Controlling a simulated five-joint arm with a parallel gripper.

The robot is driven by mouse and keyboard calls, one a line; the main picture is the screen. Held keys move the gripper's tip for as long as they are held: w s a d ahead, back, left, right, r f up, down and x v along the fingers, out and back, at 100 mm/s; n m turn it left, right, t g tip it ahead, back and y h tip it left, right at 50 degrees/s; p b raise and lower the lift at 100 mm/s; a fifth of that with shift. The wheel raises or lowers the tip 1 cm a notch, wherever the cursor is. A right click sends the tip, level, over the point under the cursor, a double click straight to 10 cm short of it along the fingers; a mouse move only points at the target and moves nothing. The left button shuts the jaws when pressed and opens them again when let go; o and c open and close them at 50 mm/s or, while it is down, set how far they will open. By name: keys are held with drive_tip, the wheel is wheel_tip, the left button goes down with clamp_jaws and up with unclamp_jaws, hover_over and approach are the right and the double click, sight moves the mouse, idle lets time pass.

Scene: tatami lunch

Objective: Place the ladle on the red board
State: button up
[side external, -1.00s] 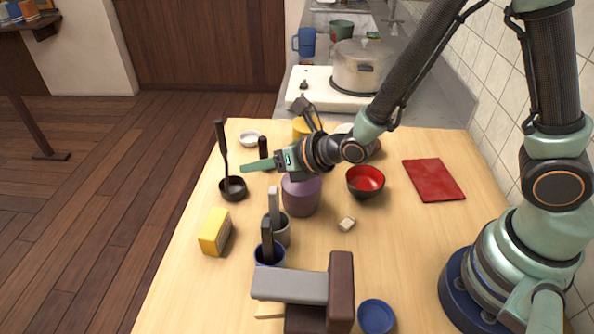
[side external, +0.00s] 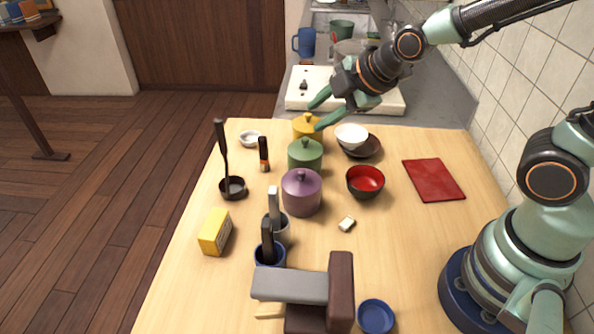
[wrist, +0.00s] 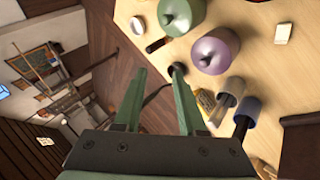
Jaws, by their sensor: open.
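The black ladle (side external: 222,150) stands at the left edge of the table, its bowl (side external: 233,188) on the tabletop and its long handle rising up. In the wrist view the ladle's handle (wrist: 157,93) shows between and beyond my fingers. The red board (side external: 433,180) lies flat and bare at the right of the table; it is not in the wrist view. My gripper (side external: 314,115) is open and empty. It is raised near the yellow pot, to the right of the ladle and apart from it. The open fingers (wrist: 160,72) also show in the wrist view.
Yellow (side external: 308,127), green (side external: 305,155) and purple (side external: 301,193) lidded pots form a row between ladle and board. Red (side external: 365,181) and white (side external: 351,136) bowls stand right of them. A yellow box (side external: 215,232) and utensil cups (side external: 269,256) are nearer. Space around the board is clear.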

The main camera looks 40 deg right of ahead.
drive_tip(key=s+d+r+m+g+h, duration=0.1)
drive_tip(key=s+d+r+m+g, duration=0.1)
drive_tip(key=s+d+r+m, duration=0.3)
drive_tip(key=s+d+m, duration=0.1)
drive_tip(key=s+m, duration=0.3)
drive_tip(key=m, duration=0.5)
drive_tip(key=shift+o, duration=1.3)
drive_tip(key=shift+s+d+r+m, duration=0.1)
drive_tip(key=shift+s+d+m, duration=0.15)
drive_tip(key=shift+m, duration=0.25)
drive_tip(key=shift+s, duration=0.1)
